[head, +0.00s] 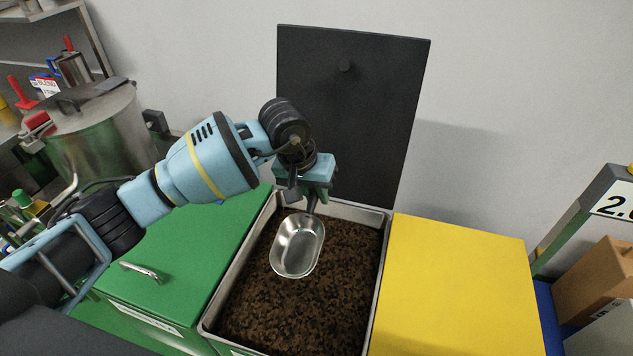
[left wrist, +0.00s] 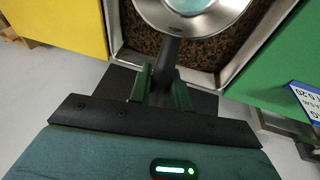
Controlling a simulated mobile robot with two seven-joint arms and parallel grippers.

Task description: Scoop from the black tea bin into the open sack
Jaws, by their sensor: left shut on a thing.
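My left gripper (head: 311,197) is shut on the dark handle of a metal scoop (head: 297,247). In the left wrist view the gripper (left wrist: 162,88) has the handle between its green fingers, and the scoop bowl (left wrist: 200,22) lies beyond them. The bowl looks empty, with bare shiny metal inside. It is over the dark brown tea (head: 310,307) in the open black tea bin (head: 383,260); I cannot tell whether it touches the tea. The bin's black lid (head: 350,110) stands raised against the wall. The open sack and my right gripper are not in view.
A closed green lid (head: 185,260) with a metal handle lies left of the bin, and a closed yellow lid (head: 455,285) lies right. A metal drum (head: 100,130) stands at the left back. A cardboard box (head: 598,283) and a post with a numbered sign (head: 612,200) are at the right.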

